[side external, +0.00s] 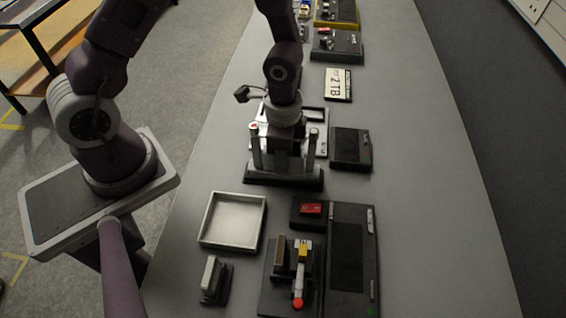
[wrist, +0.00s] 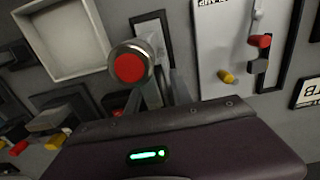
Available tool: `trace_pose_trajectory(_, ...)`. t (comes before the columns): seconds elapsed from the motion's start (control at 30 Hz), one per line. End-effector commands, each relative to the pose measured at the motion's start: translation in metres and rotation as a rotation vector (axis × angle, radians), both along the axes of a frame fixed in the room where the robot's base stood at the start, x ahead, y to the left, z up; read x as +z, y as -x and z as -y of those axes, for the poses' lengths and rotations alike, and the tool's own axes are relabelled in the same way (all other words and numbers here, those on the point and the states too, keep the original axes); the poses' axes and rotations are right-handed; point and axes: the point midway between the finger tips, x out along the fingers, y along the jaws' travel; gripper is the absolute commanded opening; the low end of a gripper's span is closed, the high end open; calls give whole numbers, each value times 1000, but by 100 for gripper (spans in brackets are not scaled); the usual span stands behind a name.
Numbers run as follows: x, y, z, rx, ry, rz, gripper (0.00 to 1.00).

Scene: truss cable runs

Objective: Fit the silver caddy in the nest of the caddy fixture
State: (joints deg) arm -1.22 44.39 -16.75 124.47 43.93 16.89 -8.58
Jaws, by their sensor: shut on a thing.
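My gripper (side external: 284,152) points down in the middle of the bench. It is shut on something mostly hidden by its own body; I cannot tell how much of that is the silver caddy. A dark base (side external: 283,179) with two upright silver posts (side external: 256,150) stands around the gripper, one post on each side, each with a red mark at its top. In the wrist view a round red cap in a silver ring (wrist: 130,66) shows close, just beyond the gripper body (wrist: 190,150). The fingertips and the nest are hidden, and I cannot tell whether anything is seated.
A pale panel (wrist: 222,45) with red and yellow pegs lies just behind the posts. An empty shallow tray (side external: 209,244) stands in front. Dark boxes (side external: 350,149) and a console (side external: 352,285) lie to the right. The bench's right strip is clear.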

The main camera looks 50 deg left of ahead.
Motion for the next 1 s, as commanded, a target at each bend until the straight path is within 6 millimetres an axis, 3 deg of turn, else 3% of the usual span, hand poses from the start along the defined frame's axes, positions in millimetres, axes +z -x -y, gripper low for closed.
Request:
trace_pose_trajectory(0.2, 55, -1, -1, 4, 0, 4, 0)
trace_pose_trajectory(0.33, 72, -4, -2, 3, 0, 3, 0)
trace_pose_trajectory(0.47, 73, -20, -10, 2, 1, 1, 0)
trace_pose_trajectory(0.67, 66, -63, -37, 4, 3, 6, 0)
trace_pose_trajectory(0.9, 53, -120, -97, 4, 2, 5, 0)
trace_pose_trajectory(1.0, 48, -135, -121, 3, 2, 4, 0)
